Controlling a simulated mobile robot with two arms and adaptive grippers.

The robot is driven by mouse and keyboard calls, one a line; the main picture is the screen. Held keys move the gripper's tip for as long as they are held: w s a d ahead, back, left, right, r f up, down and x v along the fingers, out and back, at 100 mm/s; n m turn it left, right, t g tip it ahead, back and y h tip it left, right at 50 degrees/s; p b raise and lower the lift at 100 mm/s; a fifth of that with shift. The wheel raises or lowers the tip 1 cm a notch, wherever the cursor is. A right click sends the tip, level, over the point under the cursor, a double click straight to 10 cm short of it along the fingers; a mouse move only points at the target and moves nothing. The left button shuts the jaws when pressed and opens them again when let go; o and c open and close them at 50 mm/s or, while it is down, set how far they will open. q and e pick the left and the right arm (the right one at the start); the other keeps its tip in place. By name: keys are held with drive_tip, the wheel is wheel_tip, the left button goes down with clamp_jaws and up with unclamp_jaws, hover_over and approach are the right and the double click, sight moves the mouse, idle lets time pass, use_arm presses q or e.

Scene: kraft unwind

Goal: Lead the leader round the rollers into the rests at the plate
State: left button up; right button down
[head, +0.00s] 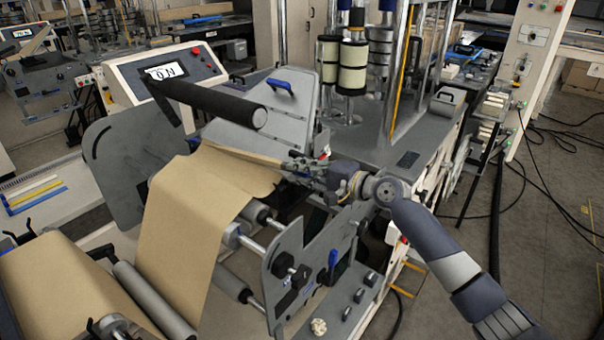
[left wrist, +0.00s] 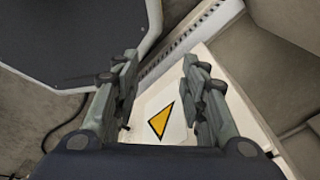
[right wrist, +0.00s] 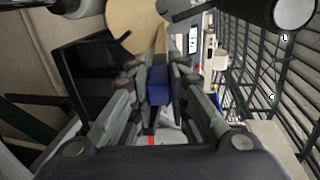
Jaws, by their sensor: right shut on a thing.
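The brown kraft paper leader (head: 185,215) rises from the lower left over a grey roller (head: 150,295) and stretches up to the right. Its upper end narrows toward my right gripper (head: 305,170). In the right wrist view, my right gripper (right wrist: 157,72) is shut on a blue piece (right wrist: 158,88) at the end of the brown paper (right wrist: 133,22). A thick black roller (head: 215,102) is above the paper, and smaller rollers (head: 240,235) are below it. A grey tilted plate (head: 255,112) stands behind; I cannot make out its rests. My left gripper (left wrist: 158,100) is open and empty.
A control box (head: 165,72) is behind at the left. A white panel with a yellow warning triangle (left wrist: 161,120) lies beyond my left fingers.

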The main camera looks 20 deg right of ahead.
drive_tip(key=shift+f+t+b, duration=0.1)
drive_tip(key=shift+t+b, duration=0.3)
drive_tip(key=shift+b, duration=0.8)
drive_tip(key=shift+w+a+r+p, duration=0.25)
drive_tip(key=shift+a+p, duration=0.1)
drive_tip(key=shift+a, duration=0.2)
drive_tip(key=shift+w+a, duration=0.45)
drive_tip(key=shift+a, duration=0.25)
drive_tip(key=shift+f, duration=0.15)
drive_tip(key=shift+f+t+y+b, duration=0.45)
drive_tip(key=shift+f+b, duration=0.3)
drive_tip(key=shift+b, duration=1.6)
